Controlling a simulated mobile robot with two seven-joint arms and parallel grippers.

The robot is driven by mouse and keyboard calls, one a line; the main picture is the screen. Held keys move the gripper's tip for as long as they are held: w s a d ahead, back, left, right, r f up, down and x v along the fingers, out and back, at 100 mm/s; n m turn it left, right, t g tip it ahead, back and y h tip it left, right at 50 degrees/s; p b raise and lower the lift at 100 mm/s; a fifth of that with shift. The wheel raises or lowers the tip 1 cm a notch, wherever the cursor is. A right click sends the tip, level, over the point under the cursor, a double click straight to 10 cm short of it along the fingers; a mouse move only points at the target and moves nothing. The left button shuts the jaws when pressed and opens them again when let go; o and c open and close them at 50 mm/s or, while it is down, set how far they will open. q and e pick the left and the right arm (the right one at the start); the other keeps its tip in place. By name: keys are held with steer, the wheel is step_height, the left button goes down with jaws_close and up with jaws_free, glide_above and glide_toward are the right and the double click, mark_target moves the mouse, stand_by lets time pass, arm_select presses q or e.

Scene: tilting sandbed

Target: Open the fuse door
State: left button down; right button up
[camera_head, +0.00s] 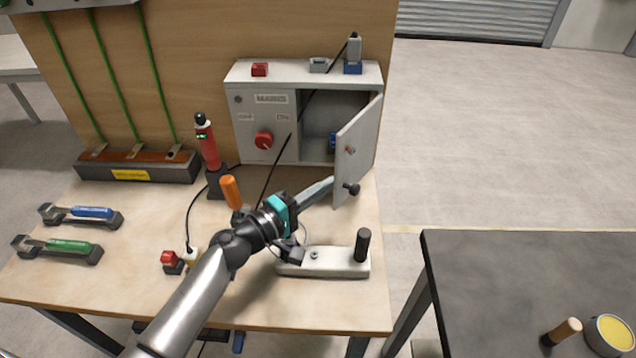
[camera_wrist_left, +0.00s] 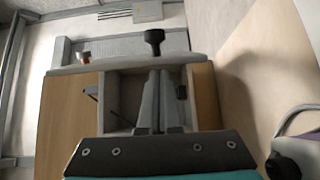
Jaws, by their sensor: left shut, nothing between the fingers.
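The grey fuse door (camera_head: 358,150) stands swung out from the right side of the grey cabinet (camera_head: 308,71), so the compartment behind it is partly exposed. A dark knob (camera_head: 351,189) sticks out low on the door; a dark knob (camera_wrist_left: 154,38) also shows beyond the fingertips in the left wrist view. My left gripper (camera_head: 331,184) is shut and empty, its fingertips close to the door's free edge. The shut fingers (camera_wrist_left: 158,100) also show in the left wrist view. I cannot tell whether they touch the door. My right gripper is not in view.
A red tool (camera_head: 207,145) stands left of the cabinet, beside an orange-handled tool (camera_head: 231,191). A pale block with a black handle (camera_head: 330,262) lies on the wooden bench below my gripper. A dark table (camera_head: 540,270) is at right; floor space lies right of the door.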

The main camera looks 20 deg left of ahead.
arm_select(q)
steer(key=s+d+n+y, duration=0.1)
steer(key=d+y, duration=0.1)
steer(key=d, duration=0.4)
steer(key=shift+s+d+t, duration=0.25)
steer(key=shift+t, duration=0.15)
steer(key=shift+a, duration=0.1)
